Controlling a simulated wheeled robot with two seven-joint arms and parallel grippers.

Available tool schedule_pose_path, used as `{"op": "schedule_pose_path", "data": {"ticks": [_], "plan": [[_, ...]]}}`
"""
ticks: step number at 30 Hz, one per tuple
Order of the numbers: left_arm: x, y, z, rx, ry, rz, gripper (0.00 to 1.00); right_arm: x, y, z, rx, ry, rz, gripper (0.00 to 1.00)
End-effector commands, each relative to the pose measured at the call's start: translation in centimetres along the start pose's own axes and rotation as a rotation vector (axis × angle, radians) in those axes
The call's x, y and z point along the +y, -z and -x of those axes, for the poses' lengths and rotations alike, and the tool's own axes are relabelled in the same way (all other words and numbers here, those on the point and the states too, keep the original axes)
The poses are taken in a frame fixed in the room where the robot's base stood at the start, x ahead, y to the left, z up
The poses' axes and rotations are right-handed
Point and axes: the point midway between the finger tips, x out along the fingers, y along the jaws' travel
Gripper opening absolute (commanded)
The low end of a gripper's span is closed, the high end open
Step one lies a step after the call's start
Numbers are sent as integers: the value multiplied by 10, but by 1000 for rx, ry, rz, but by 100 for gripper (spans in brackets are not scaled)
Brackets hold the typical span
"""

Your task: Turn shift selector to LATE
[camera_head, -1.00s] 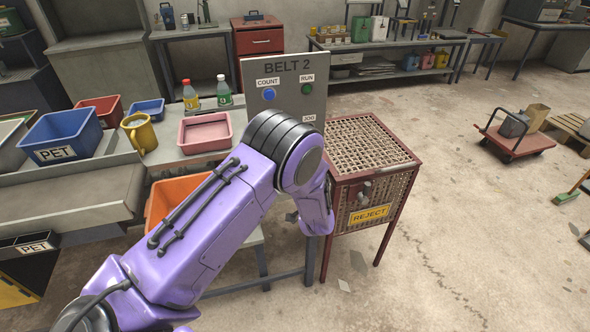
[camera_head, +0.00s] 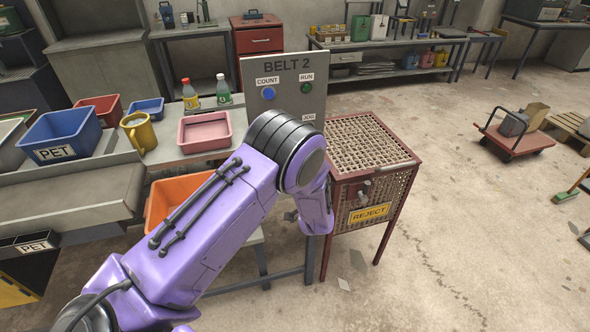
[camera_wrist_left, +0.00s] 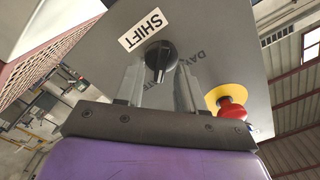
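The shift selector (camera_wrist_left: 160,56) is a black round knob with a pointer, below the SHIFT label (camera_wrist_left: 144,28) on the grey panel (camera_wrist_left: 215,45). The panel also stands in the head view with BELT 2 at its top (camera_head: 262,82); my left arm hides its lower part, selector included. In the left wrist view lettering reading DAY shows right of the knob; other lettering is partly hidden by a finger. My left gripper (camera_wrist_left: 158,75) is open, its fingers apart on either side of the knob. Contact with the knob cannot be told. My right gripper is not in view.
A red emergency button (camera_wrist_left: 231,108) on a yellow disc sits close to the right finger. The panel's blue COUNT button (camera_head: 268,94) and green RUN button (camera_head: 306,88) are above my arm. A REJECT cage (camera_head: 370,150) stands right of my wrist.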

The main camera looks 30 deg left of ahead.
Motion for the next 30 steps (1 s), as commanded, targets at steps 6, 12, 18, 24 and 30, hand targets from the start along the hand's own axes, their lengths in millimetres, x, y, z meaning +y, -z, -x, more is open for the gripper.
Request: {"op": "schedule_pose_path", "data": {"ticks": [6, 12, 18, 24, 30], "plan": [[2, -1, 29, 3, -2, -2, 38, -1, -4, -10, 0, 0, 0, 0], [2, -1, 77, 4, -2, -1, 38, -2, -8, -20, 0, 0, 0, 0], [1, 0, 103, 1, -1, -1, 38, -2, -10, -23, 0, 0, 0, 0], [0, 0, 106, 0, 0, -1, 38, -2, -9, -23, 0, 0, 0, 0], [0, 0, 106, 0, 0, -1, 38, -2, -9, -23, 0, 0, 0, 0]]}}
